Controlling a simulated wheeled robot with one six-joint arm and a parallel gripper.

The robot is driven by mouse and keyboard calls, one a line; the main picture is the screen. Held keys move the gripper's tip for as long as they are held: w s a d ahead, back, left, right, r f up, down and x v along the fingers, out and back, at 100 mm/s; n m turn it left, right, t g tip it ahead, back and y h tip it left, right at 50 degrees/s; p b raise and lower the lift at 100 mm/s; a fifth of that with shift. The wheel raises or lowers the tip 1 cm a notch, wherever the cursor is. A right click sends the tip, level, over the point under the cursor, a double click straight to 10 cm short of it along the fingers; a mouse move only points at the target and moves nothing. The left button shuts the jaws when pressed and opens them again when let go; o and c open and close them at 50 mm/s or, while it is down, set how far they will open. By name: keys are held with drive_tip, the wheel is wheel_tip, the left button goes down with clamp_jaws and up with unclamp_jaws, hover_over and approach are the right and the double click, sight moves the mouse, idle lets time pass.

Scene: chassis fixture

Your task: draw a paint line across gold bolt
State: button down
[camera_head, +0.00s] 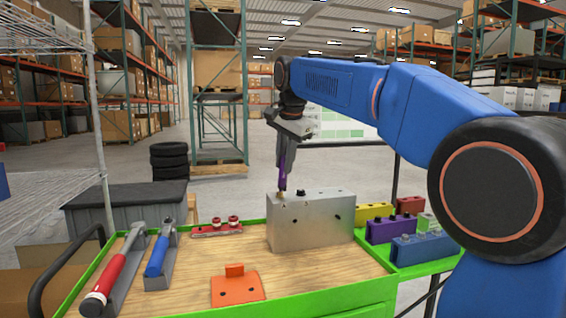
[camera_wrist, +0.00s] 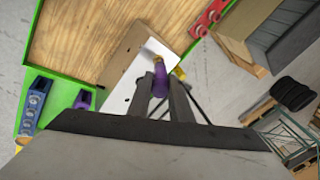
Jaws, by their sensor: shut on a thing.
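My gripper (camera_head: 284,158) points down and is shut on a purple paint marker (camera_head: 282,178), which hangs nearly upright. In the wrist view the marker (camera_wrist: 160,78) sticks out between the two fingers (camera_wrist: 164,98). The gold bolt (camera_head: 280,194) stands on the top left end of the grey metal chassis block (camera_head: 313,222). The marker's lower end is at or just above the gold bolt; I cannot tell whether they touch. A dark bolt (camera_head: 301,193) stands to its right. No paint line is discernible. In the wrist view the marker hides part of the block.
Yellow, purple (camera_head: 391,227) and blue (camera_head: 425,247) blocks stand on the right. Bare wood lies in front of the chassis block.

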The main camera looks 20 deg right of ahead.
drive_tip(key=shift+d+f, duration=0.1)
drive_tip(key=shift+d, duration=0.05)
drive_tip(key=shift+r, duration=3.05)
